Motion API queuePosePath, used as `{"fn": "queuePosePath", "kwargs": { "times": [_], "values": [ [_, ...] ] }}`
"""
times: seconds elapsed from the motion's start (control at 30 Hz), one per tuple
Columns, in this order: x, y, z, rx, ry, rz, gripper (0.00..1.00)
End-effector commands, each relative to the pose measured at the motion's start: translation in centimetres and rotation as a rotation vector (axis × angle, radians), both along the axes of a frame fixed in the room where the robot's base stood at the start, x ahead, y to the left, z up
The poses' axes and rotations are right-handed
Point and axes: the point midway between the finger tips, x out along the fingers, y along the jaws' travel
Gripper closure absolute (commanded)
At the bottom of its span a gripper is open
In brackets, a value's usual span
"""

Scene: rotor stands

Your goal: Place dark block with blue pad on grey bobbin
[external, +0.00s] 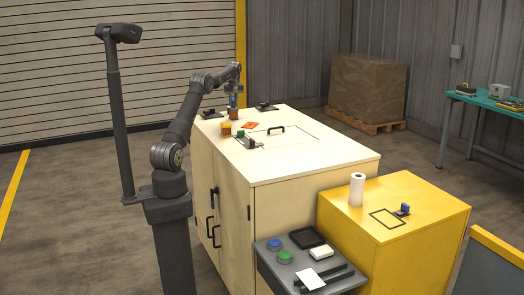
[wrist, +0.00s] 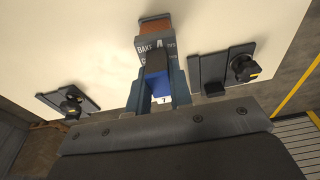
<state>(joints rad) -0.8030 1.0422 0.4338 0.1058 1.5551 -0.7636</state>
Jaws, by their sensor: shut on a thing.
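My gripper (wrist: 157,92) is shut on the dark block with blue pad (wrist: 156,62); the block's dark face and blue part show between the fingers in the wrist view. In the external view my gripper (external: 236,98) is over the far end of the cream cabinet top, and the block is too small to make out. Just beyond the block in the wrist view is a grey lettered piece (wrist: 150,45) with a brown part (wrist: 155,24). Dark round parts sit on a right stand (wrist: 243,68) and a left stand (wrist: 70,104). I cannot tell which thing is the grey bobbin.
A dark handle (external: 276,129) rises from the top. The near right part is clear.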

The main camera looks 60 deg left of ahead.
Motion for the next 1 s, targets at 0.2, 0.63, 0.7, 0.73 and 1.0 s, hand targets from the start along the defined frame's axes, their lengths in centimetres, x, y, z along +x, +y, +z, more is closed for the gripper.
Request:
{"fn": "queuePosePath", "kwargs": {
  "times": [0.2,0.63,0.7,0.73,1.0],
  "values": [
    [0.0,0.0,-0.3,0.000,0.000,0.000,0.73],
    [0.0,0.0,0.2,0.001,-0.001,0.000,0.59],
    [0.1,-0.1,1.1,0.002,-0.002,0.000,0.59],
    [0.1,-0.2,1.5,0.002,-0.002,0.000,0.59],
    [0.1,-0.8,5.9,0.002,-0.002,-0.001,0.59]
  ]
}}
